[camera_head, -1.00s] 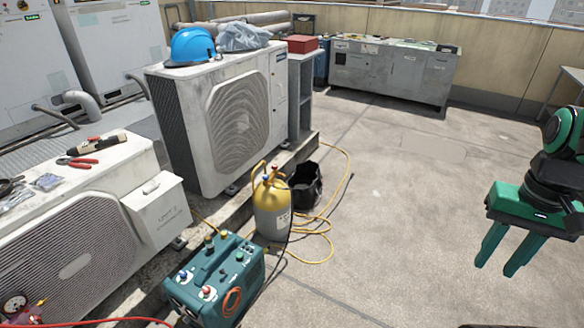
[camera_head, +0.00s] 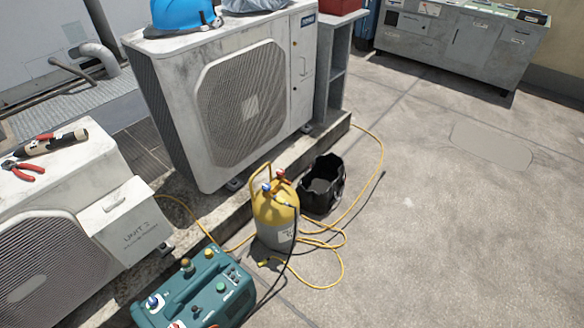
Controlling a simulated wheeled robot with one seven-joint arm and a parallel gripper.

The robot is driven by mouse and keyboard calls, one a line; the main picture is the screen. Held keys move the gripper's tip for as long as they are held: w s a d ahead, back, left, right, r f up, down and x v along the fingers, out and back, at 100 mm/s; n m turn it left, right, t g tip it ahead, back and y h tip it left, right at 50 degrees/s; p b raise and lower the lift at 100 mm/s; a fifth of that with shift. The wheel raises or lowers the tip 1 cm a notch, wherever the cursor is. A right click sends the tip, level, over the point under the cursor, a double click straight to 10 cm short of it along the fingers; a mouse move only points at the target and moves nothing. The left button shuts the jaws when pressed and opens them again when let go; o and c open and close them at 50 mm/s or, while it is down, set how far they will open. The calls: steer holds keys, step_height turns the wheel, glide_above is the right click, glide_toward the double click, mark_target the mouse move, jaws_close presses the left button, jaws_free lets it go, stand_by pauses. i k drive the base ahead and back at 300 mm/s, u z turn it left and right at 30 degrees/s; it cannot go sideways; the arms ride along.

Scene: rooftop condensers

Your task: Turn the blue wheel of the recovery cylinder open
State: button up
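The recovery cylinder (camera_head: 272,222) stands upright on the concrete, with a yellow top and a grey lower body. Its blue wheel (camera_head: 267,188) sits on top at the left, beside the yellow handle. A red wheel (camera_head: 281,174) sits to its right. A dark hose runs down from the cylinder's right side. The blue wheel is small here, and how far it is turned cannot be told. My gripper is out of this view.
A teal recovery machine (camera_head: 197,290) stands in front, left of the cylinder. A black bucket (camera_head: 322,186) stands close behind it to the right. A yellow hose (camera_head: 378,160) loops over the floor. Condenser units (camera_head: 240,100) stand on the left. The floor (camera_head: 440,230) at right is clear.

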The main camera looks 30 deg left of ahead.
mark_target(265, 187)
steer(key=u, duration=0.35)
steer(key=i, duration=1.4)
steer(key=u, duration=0.6)
